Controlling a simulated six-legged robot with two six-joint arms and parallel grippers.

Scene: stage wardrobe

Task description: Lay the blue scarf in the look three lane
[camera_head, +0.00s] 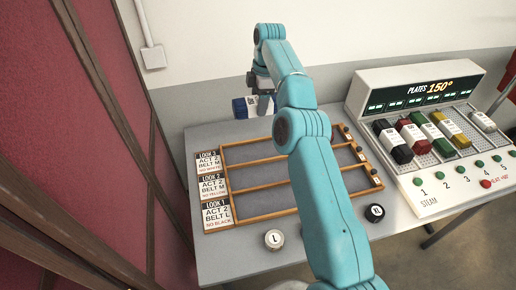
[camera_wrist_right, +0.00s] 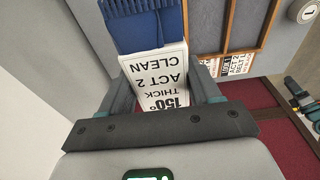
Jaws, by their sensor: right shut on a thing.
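The blue scarf (camera_head: 239,108) hangs at my right gripper (camera_head: 261,92) in the head view, behind the far edge of the rack. In the wrist view the folded blue scarf (camera_wrist_right: 146,28) carries a white tag (camera_wrist_right: 160,78) reading 150°, thick, act 2, clean. My right gripper (camera_wrist_right: 165,88) is shut on it, with a finger at each side of the tag. The look three lane (camera_head: 248,153) is the farthest lane of the wooden rack. Its visible part is empty; my arm hides some of it. My left gripper is not in view.
The look 3 card (camera_head: 209,162) reads act 2, belt M, no white. The look 2 and look 1 lanes look empty where visible. A steam unit (camera_head: 424,110) with several coloured pieces stands at right. Round L (camera_head: 274,239) and R (camera_head: 375,212) discs sit in front.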

